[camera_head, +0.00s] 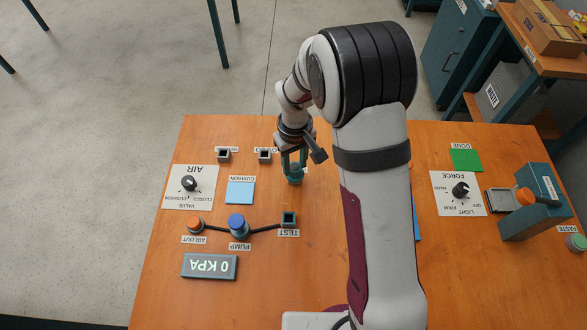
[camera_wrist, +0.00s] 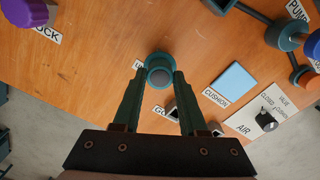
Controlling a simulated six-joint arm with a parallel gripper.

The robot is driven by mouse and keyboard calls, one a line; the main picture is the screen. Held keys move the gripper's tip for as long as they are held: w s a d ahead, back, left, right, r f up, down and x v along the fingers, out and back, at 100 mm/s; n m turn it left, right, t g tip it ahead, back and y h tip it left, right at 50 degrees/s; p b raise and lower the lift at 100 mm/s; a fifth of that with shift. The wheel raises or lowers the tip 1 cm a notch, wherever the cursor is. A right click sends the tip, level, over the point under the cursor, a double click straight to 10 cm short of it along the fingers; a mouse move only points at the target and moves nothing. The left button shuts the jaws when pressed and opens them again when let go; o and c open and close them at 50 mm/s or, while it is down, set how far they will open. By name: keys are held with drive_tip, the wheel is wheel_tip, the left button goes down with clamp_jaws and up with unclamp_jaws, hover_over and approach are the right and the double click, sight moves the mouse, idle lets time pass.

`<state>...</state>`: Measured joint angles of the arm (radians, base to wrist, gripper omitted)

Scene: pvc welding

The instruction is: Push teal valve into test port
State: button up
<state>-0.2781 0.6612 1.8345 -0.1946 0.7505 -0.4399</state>
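The teal valve (camera_head: 295,178) is a short round piece at the back middle of the table, beside a partly hidden label. In the wrist view the teal valve (camera_wrist: 158,64) lies between my fingertips. My gripper (camera_head: 294,162) reaches down over it with a finger on each side; in the wrist view my gripper (camera_wrist: 159,74) has its tips close against its edges. Whether they touch cannot be told.
Two dark square sockets (camera_head: 265,155) (camera_head: 223,155) stand left of the valve. A blue cushion pad (camera_head: 240,192), the blue-topped pump (camera_head: 238,226), the AIR dial (camera_head: 189,184) and the 0 KPA display (camera_head: 209,266) are left. My arm covers the table's middle right.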

sight(295, 167)
clamp_jaws()
drive_tip(key=shift+r, duration=0.75)
drive_tip(key=shift+r, duration=1.25)
drive_tip(key=s+a+r, duration=0.1)
drive_tip(key=s+r, duration=0.4)
drive_tip(key=s, duration=0.6)
drive_tip(key=shift+s, duration=0.3)
